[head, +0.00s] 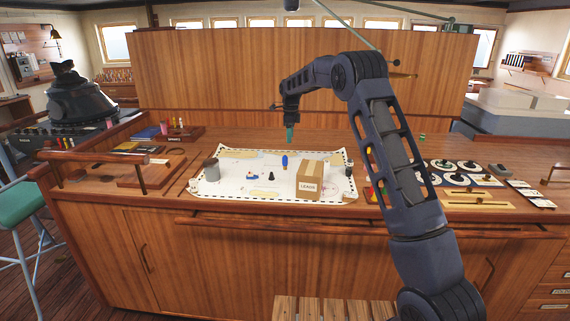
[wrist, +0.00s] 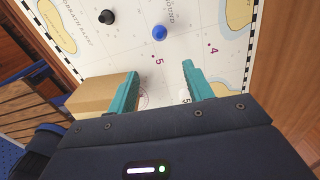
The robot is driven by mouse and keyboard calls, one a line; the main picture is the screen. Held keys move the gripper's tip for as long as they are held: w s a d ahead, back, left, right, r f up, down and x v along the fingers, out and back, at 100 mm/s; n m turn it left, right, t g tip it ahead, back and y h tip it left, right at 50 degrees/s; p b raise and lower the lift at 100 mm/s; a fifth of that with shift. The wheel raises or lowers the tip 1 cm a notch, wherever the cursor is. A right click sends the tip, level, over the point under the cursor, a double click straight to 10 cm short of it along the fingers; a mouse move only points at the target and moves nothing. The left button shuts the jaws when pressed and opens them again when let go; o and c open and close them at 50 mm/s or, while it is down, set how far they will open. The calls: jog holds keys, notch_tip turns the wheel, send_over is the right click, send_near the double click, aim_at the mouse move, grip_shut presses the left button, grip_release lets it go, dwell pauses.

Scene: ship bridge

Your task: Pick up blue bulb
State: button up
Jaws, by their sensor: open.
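The blue bulb (head: 285,160) stands on the white chart (head: 228,181) on the wooden counter, behind and left of a cardboard box. From above in the wrist view, the blue bulb (wrist: 159,33) is a small round blue shape beyond my fingertips. My gripper (head: 290,133) hangs above the chart's back edge.
The cardboard box (head: 310,177) stands at the chart's right; it also shows beside the left finger (wrist: 98,94). A small black piece (head: 271,175) is near the bulb. A grey cup (head: 211,170) is at the left. Wooden panels (head: 220,85) rise behind the counter.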

aim_at(285, 157)
jog(key=shift+w+a+f+m, duration=0.2)
jog(key=shift+w+a+f, duration=0.05)
jog(key=shift+a+f, duration=0.3)
jog(key=shift+w+a+f+m, duration=0.2)
jog(key=shift+a+f, duration=0.25)
jog(key=shift+f, duration=0.15)
notch_tip(285, 157, down, 11)
jog(key=shift+s+a+r, duration=0.1)
jog(key=shift+a+r, duration=0.05)
jog(key=shift+c, duration=0.2)
jog(key=c, duration=1)
